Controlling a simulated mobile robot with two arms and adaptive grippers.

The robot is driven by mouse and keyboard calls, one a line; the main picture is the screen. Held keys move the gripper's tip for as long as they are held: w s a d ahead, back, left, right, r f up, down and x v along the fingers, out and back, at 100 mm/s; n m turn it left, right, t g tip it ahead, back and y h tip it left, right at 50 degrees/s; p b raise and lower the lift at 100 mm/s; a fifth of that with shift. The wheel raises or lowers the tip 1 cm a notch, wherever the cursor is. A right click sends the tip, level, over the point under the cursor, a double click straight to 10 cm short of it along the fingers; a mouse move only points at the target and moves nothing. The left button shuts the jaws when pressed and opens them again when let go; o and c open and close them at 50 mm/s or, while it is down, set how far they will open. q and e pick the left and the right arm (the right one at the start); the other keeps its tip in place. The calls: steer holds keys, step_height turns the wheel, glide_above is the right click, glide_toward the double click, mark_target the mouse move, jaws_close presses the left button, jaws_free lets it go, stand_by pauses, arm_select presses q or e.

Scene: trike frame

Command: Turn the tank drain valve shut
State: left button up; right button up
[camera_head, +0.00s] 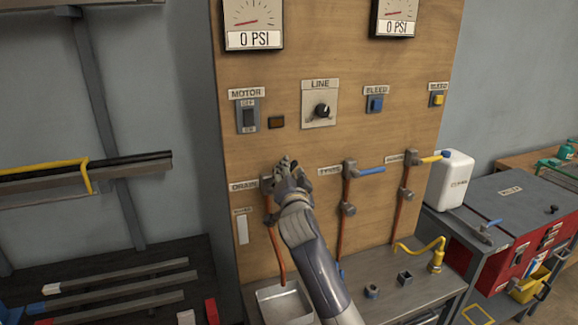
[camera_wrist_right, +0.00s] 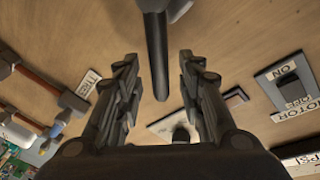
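The drain valve (camera_head: 267,187) sits on the wooden panel beside its DRAIN label, at the top of a copper pipe. In the head view my right gripper (camera_head: 286,165) is in front of it and hides its lever. In the right wrist view a dark lever (camera_wrist_right: 155,50) comes down from the top edge, its end between the two fingers of my right gripper (camera_wrist_right: 157,88). The fingers are spread, with a visible gap on both sides of the lever. My left gripper is in neither view.
The panel also holds a motor switch (camera_head: 248,115), a line knob (camera_head: 322,110), a blue-handled valve (camera_head: 369,171) and a yellow-handled valve (camera_head: 432,159). A metal tray (camera_head: 283,304) stands below the drain pipe. A white jug (camera_head: 452,181) stands at right.

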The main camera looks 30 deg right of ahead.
steer(key=shift+x, duration=0.85)
jaws_close()
steer(key=shift+f, duration=0.1)
